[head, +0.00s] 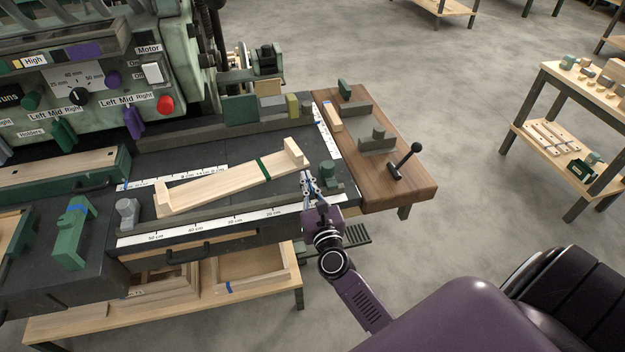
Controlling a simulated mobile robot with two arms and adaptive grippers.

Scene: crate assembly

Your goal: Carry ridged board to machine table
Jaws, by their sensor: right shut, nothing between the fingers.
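A pale wooden board (220,187) with raised blocks at both ends and a green band lies slantwise on the dark machine table (180,155); it appears to be the ridged board. Its right end is farther back than its left end. My right gripper (306,178) is at the table's front right, just in front of the board's right end. Its fingers are shut with nothing between them. Whether the fingertips touch the board cannot be told. My left gripper is not in view.
A green machine panel (100,85) with knobs stands behind the table. A grey clamp (127,211) stands by the board's left end, a green block (328,173) right of my gripper. A brown side table (415,180) with a black lever adjoins on the right. Open floor lies beyond.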

